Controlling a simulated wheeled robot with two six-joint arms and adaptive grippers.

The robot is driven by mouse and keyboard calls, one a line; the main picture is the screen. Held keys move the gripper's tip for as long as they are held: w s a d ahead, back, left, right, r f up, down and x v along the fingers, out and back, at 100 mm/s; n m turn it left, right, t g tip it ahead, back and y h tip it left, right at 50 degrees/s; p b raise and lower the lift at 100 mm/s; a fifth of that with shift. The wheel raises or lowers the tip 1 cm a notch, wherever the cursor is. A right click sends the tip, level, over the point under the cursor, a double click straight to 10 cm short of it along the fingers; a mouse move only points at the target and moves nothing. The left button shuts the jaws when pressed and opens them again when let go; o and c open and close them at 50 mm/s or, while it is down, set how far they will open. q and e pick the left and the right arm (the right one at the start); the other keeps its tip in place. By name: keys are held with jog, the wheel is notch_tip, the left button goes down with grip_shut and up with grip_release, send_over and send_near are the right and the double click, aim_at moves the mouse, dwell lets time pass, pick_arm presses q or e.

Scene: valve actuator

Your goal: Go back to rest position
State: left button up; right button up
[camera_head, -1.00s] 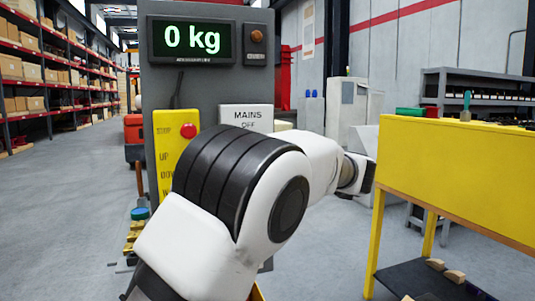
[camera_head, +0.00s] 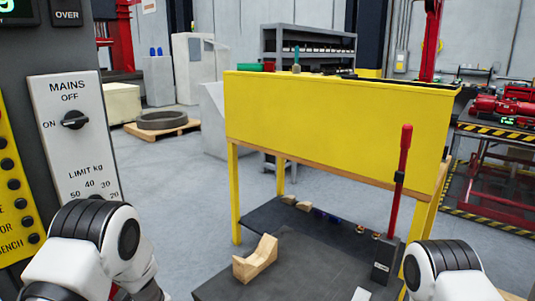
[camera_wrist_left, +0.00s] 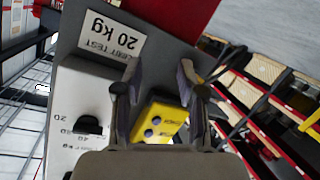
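In the head view my left arm (camera_head: 95,245) shows folded at the lower left, in front of the control panel, and its gripper is out of that view. In the left wrist view my left gripper (camera_wrist_left: 160,88) has its two fingers spread apart, with nothing seen held between them. A yellow button box (camera_wrist_left: 160,122) shows beyond the gap between the fingers. My right arm (camera_head: 450,270) shows only as a white and black joint at the lower right of the head view. My right gripper is hidden from view.
The grey panel with a MAINS switch (camera_head: 75,120) stands close on the left. A yellow bench (camera_head: 340,118) stands ahead. Clear floor (camera_head: 180,180) lies between panel and bench.

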pick_arm(q)
jog(key=s+d+f+m+g+h, duration=0.1)
jog(key=s+d+f+m+h, duration=0.15)
jog(key=s+f+m, duration=0.45)
jog(key=s+d+f+m+g+h, duration=0.15)
jog(key=s+f+h, duration=0.25)
jog(key=s+f, duration=0.6)
jog(key=s+d+m+g+h, duration=0.2)
jog(key=s+d+m+h, duration=0.1)
jog(key=s, duration=0.7)
jog(key=s+d+f+m+g+h, duration=0.1)
jog(key=s+d+m+g+h, duration=0.2)
jog(key=s, duration=0.7)
jog(key=d+m, duration=0.2)
jog(key=d, duration=0.2)
jog(key=shift+d+f+p, duration=0.3)
jog(key=shift+d+p, duration=0.05)
jog(key=shift+d, duration=0.05)
jog(key=shift+w+g+h, duration=0.1)
jog(key=shift+g+h, duration=0.15)
